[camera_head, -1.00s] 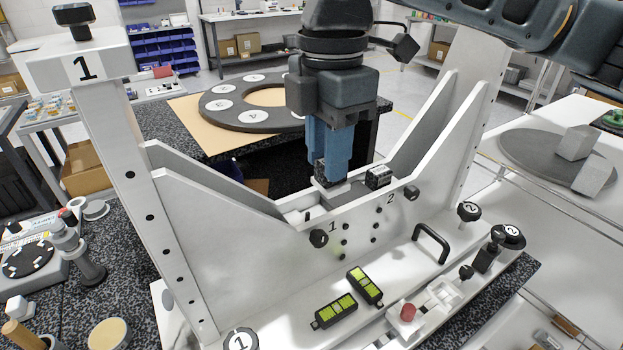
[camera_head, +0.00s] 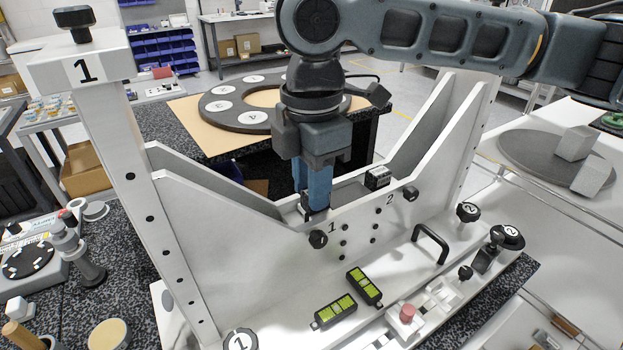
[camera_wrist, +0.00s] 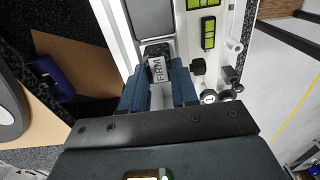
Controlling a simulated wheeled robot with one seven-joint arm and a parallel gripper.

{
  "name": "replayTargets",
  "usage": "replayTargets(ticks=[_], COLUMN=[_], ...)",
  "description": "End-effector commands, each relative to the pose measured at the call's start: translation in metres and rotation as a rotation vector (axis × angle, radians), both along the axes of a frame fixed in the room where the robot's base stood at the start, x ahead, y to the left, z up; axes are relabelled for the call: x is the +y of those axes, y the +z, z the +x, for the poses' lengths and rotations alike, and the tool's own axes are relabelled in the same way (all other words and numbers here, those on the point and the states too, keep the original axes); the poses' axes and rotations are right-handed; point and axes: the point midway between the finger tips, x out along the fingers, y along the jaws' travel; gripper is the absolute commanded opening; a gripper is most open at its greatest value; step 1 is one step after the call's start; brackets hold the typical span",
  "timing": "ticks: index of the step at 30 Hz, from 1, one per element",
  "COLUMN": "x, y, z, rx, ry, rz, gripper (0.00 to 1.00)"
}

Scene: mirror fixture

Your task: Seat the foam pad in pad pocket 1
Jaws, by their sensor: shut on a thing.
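My gripper (camera_head: 317,205) points down at the top of the white fixture, at the slot by the number 1. In the wrist view its two blue fingers (camera_wrist: 160,82) stand on either side of a dark pad (camera_wrist: 148,50) with a pale label reading FIRM, and are shut on it. The head view mostly hides this pad behind the fingers; I cannot tell how deep it sits in pad pocket 1 (camera_head: 303,212). Another dark block (camera_head: 378,177) with a pale label sits at the number 2 position, right of my gripper.
White sloped side walls (camera_head: 215,190) and tall posts flank the slot. Black knobs (camera_head: 318,239) stick out of the front face. Two green-lit units (camera_head: 335,310) and a black handle (camera_head: 431,243) are on the fixture's base. A numbered ring (camera_head: 222,112) lies on the table behind.

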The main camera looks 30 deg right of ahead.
Motion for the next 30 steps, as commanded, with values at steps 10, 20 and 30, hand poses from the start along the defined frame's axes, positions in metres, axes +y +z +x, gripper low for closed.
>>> replayTargets(ticks=[10, 20, 30], x=[-0.0001, -0.0001, -0.0001], y=[-0.0087, -0.0086, -0.0036], z=[0.0002, 0.0001, 0.0003], rx=[0.000, 0.000, -0.001], ry=[-0.001, 0.000, 0.000], rz=[0.000, 0.000, -0.001], gripper=[0.00, 0.54, 0.54])
